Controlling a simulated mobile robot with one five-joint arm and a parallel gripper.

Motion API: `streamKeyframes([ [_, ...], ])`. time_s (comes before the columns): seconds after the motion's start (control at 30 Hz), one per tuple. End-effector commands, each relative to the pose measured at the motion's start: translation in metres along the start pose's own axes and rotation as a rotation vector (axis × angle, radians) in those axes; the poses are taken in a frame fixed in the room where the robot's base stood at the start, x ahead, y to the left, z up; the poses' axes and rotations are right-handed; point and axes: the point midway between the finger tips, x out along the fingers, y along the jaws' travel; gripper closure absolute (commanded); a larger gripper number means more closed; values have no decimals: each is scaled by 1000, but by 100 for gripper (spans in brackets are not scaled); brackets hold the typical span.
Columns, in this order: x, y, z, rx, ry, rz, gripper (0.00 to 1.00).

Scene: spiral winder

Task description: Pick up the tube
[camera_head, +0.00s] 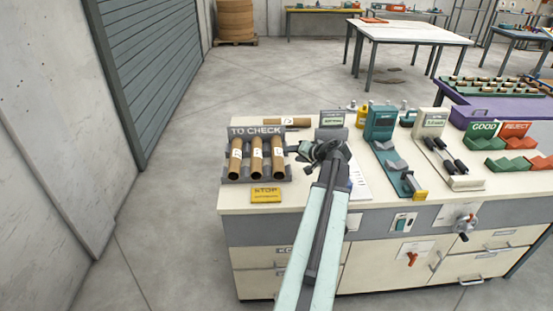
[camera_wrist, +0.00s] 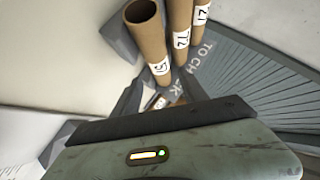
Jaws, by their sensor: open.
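Three brown cardboard tubes with white labels lean side by side in the grey TO CHECK rack (camera_head: 232,181): a left tube (camera_head: 235,165), a middle tube (camera_head: 256,165) and a right tube (camera_head: 277,165). A further brown tube (camera_head: 272,122) lies flat behind the rack. My gripper (camera_head: 298,152) is open just right of the right tube, near its upper part; I cannot tell whether it touches. In the wrist view the nearest tube (camera_wrist: 148,35) shows its hollow end, beyond the gripper body. Nothing is seen held between the jaws.
Right of my arm are a green device (camera_head: 381,122), a white device (camera_head: 430,124) and the green GOOD bin (camera_head: 482,144) and red REJECT bin (camera_head: 515,139). The bench's front left corner is clear.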

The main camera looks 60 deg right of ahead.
Motion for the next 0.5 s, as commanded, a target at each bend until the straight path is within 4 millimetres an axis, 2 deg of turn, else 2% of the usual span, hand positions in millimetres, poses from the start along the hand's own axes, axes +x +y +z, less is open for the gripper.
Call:
streamKeyframes([
  [0.13, 11, 7, -2, 4, 4, 5, 49],
  [0.37, 54, 15, -5, 8, 10, 10, 49],
  [0.5, 60, 14, -8, 11, 13, 13, 49],
])
